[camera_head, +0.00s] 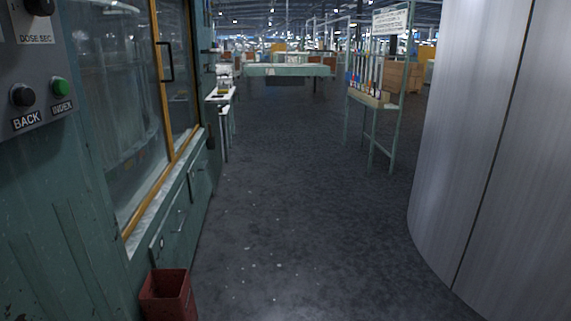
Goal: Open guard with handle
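On the left stands a green machine cabinet with a glazed guard (115,110) in a yellow-orange frame. A dark bar handle (167,62) sits on the guard's frame, near the upper middle left. The guard's glass looks closed along its lower sill, though I cannot be sure at this angle. Neither of my grippers shows in the view.
A control panel with BACK (22,95) and INDEX (60,86) buttons is at the far left. A red bin (167,296) stands on the floor by the cabinet. A curved grey metal wall (490,150) bounds the right. A rack stand (370,99) is beyond. The grey floor (290,200) between is clear.

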